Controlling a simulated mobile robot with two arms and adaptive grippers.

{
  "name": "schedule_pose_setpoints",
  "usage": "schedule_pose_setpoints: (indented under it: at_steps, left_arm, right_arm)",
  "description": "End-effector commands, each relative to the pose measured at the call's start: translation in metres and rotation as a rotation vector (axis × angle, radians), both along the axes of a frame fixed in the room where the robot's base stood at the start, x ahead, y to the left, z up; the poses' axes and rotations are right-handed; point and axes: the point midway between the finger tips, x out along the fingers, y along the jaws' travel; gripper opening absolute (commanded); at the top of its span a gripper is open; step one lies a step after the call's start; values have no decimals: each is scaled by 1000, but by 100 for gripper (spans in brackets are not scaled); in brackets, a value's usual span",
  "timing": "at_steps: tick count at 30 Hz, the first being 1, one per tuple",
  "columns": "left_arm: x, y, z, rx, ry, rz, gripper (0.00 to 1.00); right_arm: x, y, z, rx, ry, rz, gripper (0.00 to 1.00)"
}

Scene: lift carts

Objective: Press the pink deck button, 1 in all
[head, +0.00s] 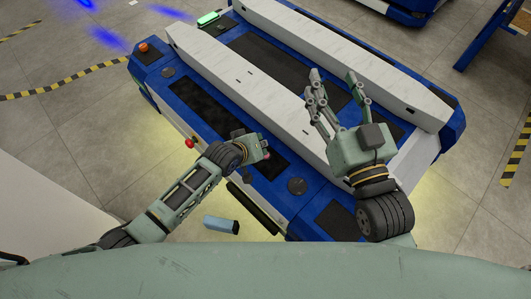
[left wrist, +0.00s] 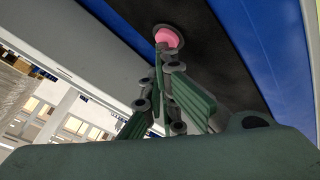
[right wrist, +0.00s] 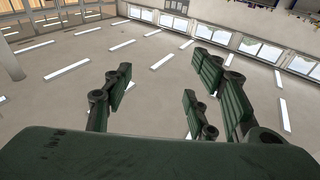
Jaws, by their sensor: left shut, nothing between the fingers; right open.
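The pink button (left wrist: 168,37) is a round pink cap in a dark ring on the black deck strip of the cart, seen in the left wrist view. My left gripper (left wrist: 162,52) is shut and empty, its fingertips right at the button's lower edge in that view. I cannot tell whether they touch it. In the head view my left gripper (head: 262,148) is low over the cart's near deck strip and largely covers the button's area. My right gripper (head: 334,84) is open and empty above the cart's right part; its spread fingers (right wrist: 160,95) also show in the right wrist view.
The blue and white lift cart (head: 295,187) has two raised white beams (head: 240,84). An orange-red knob (head: 144,47) and a green light (head: 208,19) sit at its far left corner. A red knob (head: 190,143) is on the near side. Open floor lies to the left.

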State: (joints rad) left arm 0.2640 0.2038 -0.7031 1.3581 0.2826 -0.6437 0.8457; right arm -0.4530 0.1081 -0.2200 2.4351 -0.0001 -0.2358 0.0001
Motion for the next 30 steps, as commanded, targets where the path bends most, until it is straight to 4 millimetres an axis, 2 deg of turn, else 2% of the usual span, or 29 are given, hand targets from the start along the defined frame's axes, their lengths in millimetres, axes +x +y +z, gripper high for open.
schedule_pose_setpoints:
  at_steps: [30]
  left_arm:
    - [0, 0, 11, -1, 0, 1, 0]
  right_arm:
    - [-5, -12, -63, -80, 302, -23, 53]
